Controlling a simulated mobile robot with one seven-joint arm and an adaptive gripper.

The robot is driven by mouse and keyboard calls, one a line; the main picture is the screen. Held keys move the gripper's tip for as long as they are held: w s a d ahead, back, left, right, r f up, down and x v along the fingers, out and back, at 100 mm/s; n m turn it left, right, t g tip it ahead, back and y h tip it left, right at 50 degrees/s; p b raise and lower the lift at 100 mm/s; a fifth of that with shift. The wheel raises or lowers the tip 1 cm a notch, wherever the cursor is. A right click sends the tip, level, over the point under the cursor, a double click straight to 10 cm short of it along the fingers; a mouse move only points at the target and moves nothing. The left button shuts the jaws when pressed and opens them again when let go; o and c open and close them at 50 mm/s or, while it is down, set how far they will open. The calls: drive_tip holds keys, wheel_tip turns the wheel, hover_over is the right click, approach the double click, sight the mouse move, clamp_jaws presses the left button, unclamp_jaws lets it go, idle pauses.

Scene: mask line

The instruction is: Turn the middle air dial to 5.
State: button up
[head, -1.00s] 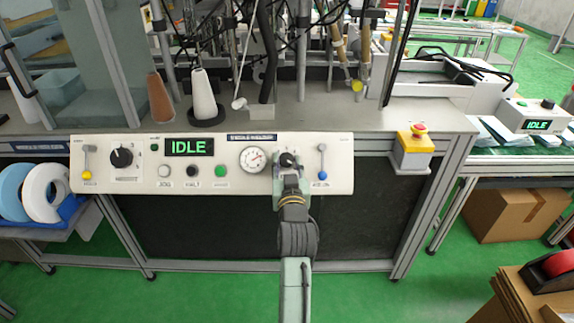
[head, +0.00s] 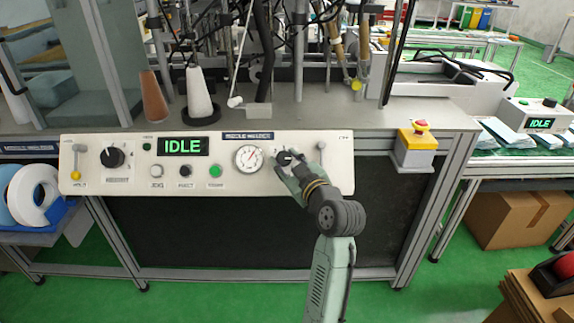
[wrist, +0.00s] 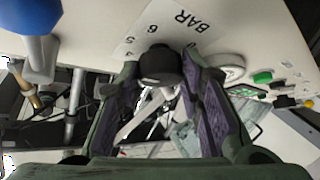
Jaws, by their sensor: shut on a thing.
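The air dial is a small black knob (head: 285,158) near the right end of the white control panel (head: 130,186). In the wrist view the knob (wrist: 160,66) sits between my two fingers, beside a printed scale with "5", "6" and "BAR" (wrist: 185,20). My gripper (head: 289,166) is shut on this knob; it also shows in the wrist view (wrist: 160,58). The knob's pointer is not visible. Left of it, a round white gauge (head: 250,157) has its needle toward the upper right; its numbers are too small to read.
A lever (head: 320,152) stands just right of the knob; its blue end (wrist: 38,40) is close in the wrist view. A larger black selector (head: 113,157), an "IDLE" display (head: 183,146) and a green button (head: 215,171) are further left. A yellow emergency-stop box (head: 416,145) is to the right.

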idle(0.4)
drive_tip(key=o, duration=1.2)
drive_tip(key=shift+c, duration=0.2)
drive_tip(key=shift+s, duration=0.1)
drive_tip(key=v, duration=1.1)
drive_tip(key=shift+s+d, duration=0.25)
drive_tip(key=shift+s, duration=0.1)
drive_tip(key=shift+r, duration=0.1)
